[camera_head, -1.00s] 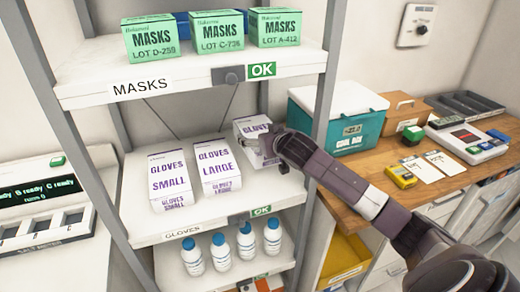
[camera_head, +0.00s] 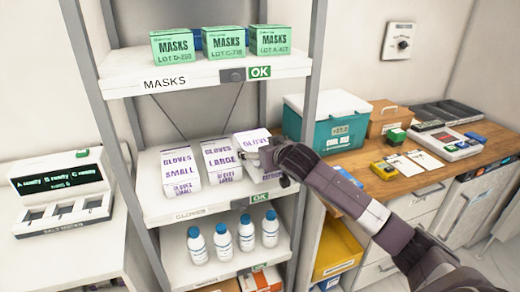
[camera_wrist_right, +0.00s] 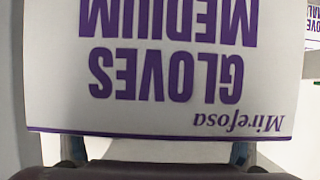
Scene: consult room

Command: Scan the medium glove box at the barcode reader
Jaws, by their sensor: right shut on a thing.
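The medium glove box (camera_head: 250,140) is white with purple lettering, at the right end of the gloves shelf (camera_head: 215,204). My right gripper (camera_head: 268,156) is shut on it from the front right. In the right wrist view, the box (camera_wrist_right: 165,70) fills the upper part, its "GLOVES MEDIUM" print upside down, with parts of the gripper (camera_wrist_right: 160,160) along the bottom. I cannot tell whether the box touches the shelf. My left gripper is out of view.
The small glove box (camera_head: 180,172) and large glove box (camera_head: 220,162) stand left of the held box. The mask shelf (camera_head: 120,84) is above, and a shelf post (camera_head: 310,95) is close right. A teal cool box (camera_head: 340,130) stands on the counter.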

